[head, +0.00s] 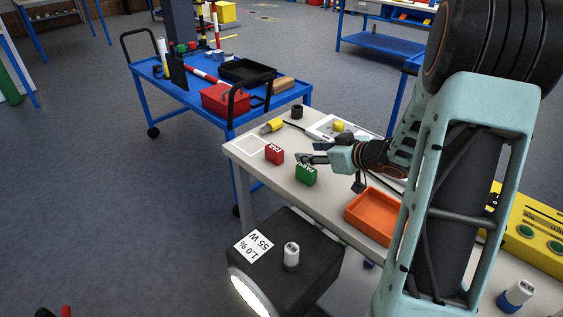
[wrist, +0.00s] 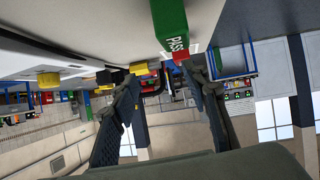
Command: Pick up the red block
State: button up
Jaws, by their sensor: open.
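The red block (head: 274,154), with white lettering, stands on the light table near its left end in the head view. A green block (head: 306,174) stands a little to its right and nearer the camera. My gripper (head: 304,159) is open and low over the table, just right of the red block and behind the green block. In the wrist view, which is turned over, the gripper (wrist: 166,80) shows two spread fingers with nothing between them. The green block (wrist: 170,25) is at the top centre there, and a small part of the red block (wrist: 180,55) shows past it.
An orange tray (head: 372,216) sits on the table (head: 235,150) to the right. A yellow cylinder (head: 271,126) and a dark cylinder (head: 297,112) stand at the back. A white outlined square (head: 249,146) left of the red block is empty. A blue cart (head: 185,88) stands behind.

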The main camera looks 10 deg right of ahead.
aim_at(276, 149)
jog(key=a, duration=0.1)
jog(key=w+a+y, duration=0.1)
jog(key=a, duration=0.1)
jog(key=shift+a+f+n+y+b, duration=0.15)
jog(key=shift+n+y+b, duration=0.15)
jog(key=shift+w+a, duration=0.15)
jog(key=shift+a, duration=0.15)
jog(key=b+x, duration=0.4)
jog(key=x, duration=0.6)
jog(key=shift+w, duration=0.2)
jog(key=shift+c, duration=0.6)
grip_shut()
